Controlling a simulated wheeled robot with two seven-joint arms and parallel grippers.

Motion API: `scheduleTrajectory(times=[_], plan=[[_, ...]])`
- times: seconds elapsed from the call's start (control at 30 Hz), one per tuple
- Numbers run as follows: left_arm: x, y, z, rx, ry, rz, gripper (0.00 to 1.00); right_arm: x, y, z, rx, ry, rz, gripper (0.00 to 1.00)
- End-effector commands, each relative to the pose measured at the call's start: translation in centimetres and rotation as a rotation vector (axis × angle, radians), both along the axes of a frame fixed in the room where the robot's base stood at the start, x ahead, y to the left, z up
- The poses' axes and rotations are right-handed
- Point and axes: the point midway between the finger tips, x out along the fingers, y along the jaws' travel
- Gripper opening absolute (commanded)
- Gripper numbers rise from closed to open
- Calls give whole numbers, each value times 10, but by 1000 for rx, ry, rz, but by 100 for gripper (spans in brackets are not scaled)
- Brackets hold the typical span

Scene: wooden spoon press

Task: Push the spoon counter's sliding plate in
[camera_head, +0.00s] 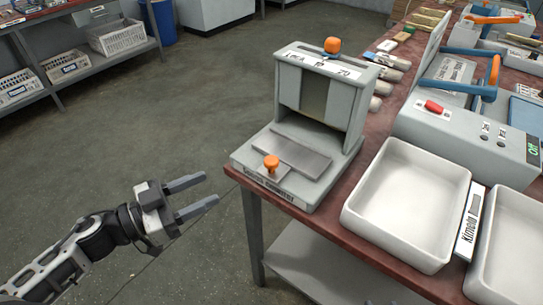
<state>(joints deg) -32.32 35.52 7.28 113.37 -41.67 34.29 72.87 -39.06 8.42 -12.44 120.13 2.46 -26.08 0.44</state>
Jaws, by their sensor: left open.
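The spoon counter (347,112) is a grey, arch-shaped machine at the near left corner of the table, with an orange knob on top. Its sliding plate (293,155) is a flat metal plate with an orange knob (271,163) at its front end. The plate sticks out of the opening toward the front left. My left gripper (206,190) is left of the counter, off the table edge, over the floor. Its two fingers are apart with nothing between them, pointing right toward the plate knob without touching it. My right gripper is not in the view.
The reddish table (378,155) holds two white trays (407,203) at the right and a grey machine with a red button (433,107) behind them. Wooden pieces lie along its far edge. A shelf with baskets (117,36) and a blue bin (160,22) stand far left. Open floor lies between.

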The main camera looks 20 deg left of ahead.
Motion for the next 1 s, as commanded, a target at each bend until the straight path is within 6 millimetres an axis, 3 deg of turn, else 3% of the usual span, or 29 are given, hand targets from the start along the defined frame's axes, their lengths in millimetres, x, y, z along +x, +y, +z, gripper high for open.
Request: scheduleTrajectory(times=[0.17,0.7,1.0], plan=[[11,-11,2,1,7,-29,48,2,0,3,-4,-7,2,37],[94,-87,3,-2,6,-25,48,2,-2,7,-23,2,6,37],[114,-106,1,-1,9,-24,48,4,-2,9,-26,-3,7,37]])
